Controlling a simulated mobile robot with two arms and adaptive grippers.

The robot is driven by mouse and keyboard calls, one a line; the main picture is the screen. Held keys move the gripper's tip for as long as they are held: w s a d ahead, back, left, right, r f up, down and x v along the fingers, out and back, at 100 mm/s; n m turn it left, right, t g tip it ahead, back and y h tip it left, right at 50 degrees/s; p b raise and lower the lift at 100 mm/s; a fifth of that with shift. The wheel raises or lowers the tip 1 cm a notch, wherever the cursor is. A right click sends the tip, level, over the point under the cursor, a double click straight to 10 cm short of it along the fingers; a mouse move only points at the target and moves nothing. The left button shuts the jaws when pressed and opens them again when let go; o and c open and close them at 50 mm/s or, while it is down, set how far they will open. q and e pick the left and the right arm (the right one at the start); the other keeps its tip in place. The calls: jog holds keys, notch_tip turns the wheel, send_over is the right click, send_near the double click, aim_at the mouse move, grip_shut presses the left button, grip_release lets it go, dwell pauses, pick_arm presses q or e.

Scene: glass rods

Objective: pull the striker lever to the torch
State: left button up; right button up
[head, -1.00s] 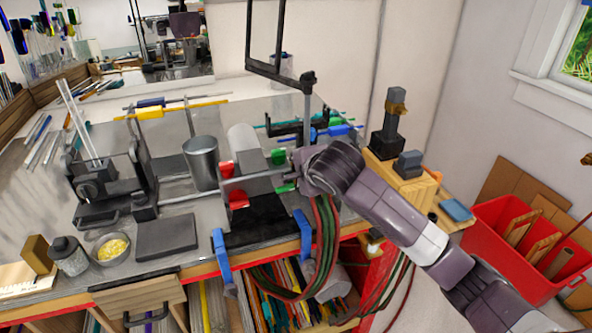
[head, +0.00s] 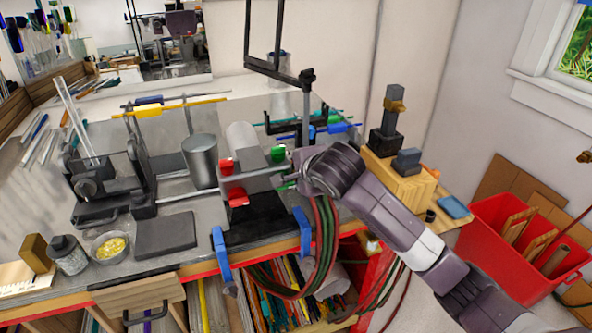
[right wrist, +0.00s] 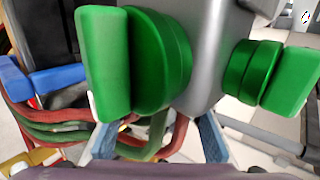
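The torch (head: 240,182) stands clamped at the front of the bench, with a wide grey barrel (head: 243,140), red knobs (head: 238,197) and green knobs (head: 278,155). My right gripper (head: 291,181) is beside its right side, close to the green knobs; its fingers are mostly hidden by my wrist. My left gripper is out of view.
A black overhead frame (head: 278,68) and post rise behind my right wrist. Red and green hoses (head: 325,235) hang at the bench front. A grey canister (head: 201,160) and a dark block (head: 165,234) stand left. A red crate (head: 520,255) is on the floor right.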

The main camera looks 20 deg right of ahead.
jog(key=v, duration=1.1)
jog(key=shift+s+a+r, duration=0.15)
jog(key=shift+s+r, duration=0.1)
jog(key=shift+s, duration=0.1)
jog(key=shift+f, duration=0.1)
